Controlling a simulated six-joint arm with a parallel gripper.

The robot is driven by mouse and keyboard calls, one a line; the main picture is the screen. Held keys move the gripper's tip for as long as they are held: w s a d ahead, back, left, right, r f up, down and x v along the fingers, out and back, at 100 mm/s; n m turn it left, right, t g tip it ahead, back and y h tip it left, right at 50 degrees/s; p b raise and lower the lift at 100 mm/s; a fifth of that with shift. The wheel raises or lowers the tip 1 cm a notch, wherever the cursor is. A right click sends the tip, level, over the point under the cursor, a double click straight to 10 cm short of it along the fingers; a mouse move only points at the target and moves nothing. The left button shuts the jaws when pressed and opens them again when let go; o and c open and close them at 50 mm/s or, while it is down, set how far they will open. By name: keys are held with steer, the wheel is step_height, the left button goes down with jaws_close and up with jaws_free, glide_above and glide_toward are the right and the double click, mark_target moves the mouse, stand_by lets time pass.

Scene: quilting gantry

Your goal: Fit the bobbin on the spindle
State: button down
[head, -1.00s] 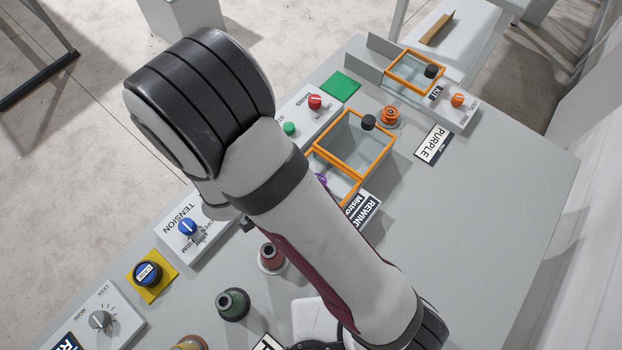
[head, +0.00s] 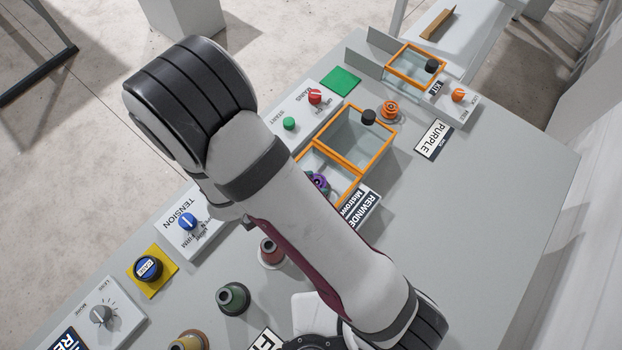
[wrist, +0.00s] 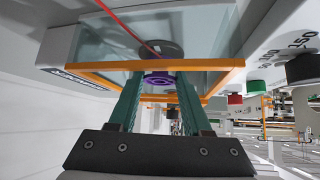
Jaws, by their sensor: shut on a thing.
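A purple bobbin (head: 319,182) shows in the head view just past the edge of my arm, at the nearer orange-framed compartment (head: 346,188). In the wrist view the purple bobbin (wrist: 158,81) sits between the green fingertips of my gripper (wrist: 160,88). My gripper is shut on it, beside an orange frame bar. In the head view my arm hides most of the gripper. I cannot make out a bare spindle; an orange bobbin-like piece (head: 390,109) stands on a round base near the PURPLE sign (head: 433,139).
A clear orange-framed cover (head: 357,137) with a black knob (head: 368,117) adjoins the compartment. Red (head: 315,96) and green (head: 289,123) buttons lie beyond. The table's right side is clear.

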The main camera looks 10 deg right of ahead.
steer(key=shift+f, duration=0.35)
steer(key=shift+c, duration=1.3)
jaws_free()
steer(key=v, duration=1.6)
steer(key=shift+d, duration=0.1)
